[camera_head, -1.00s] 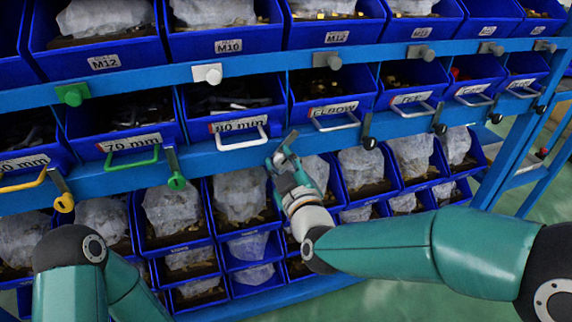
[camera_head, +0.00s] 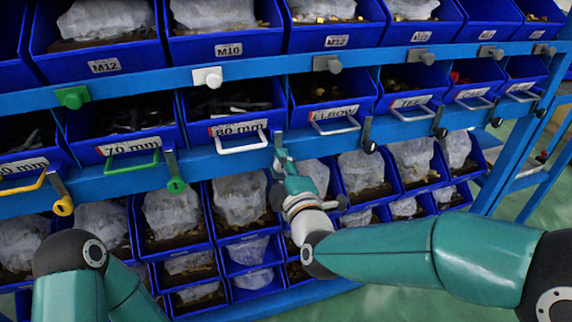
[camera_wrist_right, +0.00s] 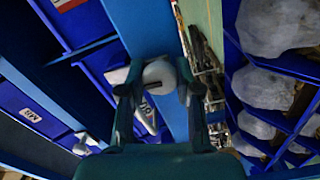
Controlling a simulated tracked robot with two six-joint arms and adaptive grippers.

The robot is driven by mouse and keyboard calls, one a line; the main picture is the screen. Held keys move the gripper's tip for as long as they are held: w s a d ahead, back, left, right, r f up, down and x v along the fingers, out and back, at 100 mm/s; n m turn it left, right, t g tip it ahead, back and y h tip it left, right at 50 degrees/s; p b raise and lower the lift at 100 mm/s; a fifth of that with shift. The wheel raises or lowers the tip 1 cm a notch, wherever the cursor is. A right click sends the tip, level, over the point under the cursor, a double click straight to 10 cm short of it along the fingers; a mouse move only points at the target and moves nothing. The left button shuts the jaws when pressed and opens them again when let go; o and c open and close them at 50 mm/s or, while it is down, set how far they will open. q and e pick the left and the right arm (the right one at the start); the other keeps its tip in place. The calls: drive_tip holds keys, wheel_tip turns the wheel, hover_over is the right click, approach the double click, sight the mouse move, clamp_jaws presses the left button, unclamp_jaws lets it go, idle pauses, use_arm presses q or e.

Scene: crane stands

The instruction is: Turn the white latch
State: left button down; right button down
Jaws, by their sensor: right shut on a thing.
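My right gripper (camera_head: 282,164) is at the blue rail just right of the white handle (camera_head: 241,141) of the 80 mm bin. It is shut on the white latch, whose grey plate (camera_head: 278,138) stands about upright above the fingers. In the right wrist view, the latch's round white knob (camera_wrist_right: 158,76) sits between the two fingertips (camera_wrist_right: 160,92). In the head view the fingers hide the knob. My left arm shows at the lower left, but its gripper is out of view.
Along the same rail are a green latch (camera_head: 175,184), a yellow latch (camera_head: 63,205) and a black latch (camera_head: 369,146). A white knob (camera_head: 208,77) is on the rail above. Bins with wrapped contents (camera_head: 240,197) lie below and close behind my right gripper.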

drive_tip(key=shift+w+d+r, duration=0.1)
drive_tip(key=shift+w+r, duration=0.05)
drive_tip(key=c, duration=1)
unclamp_jaws()
drive_tip(key=shift+c, duration=0.2)
drive_tip(key=shift+o, duration=1.3)
drive_tip(key=shift+w, duration=0.1)
drive_tip(key=shift+f, duration=0.2)
drive_tip(key=shift+s, duration=0.4)
drive_tip(key=v, duration=1.1)
drive_tip(key=shift+s, duration=0.15)
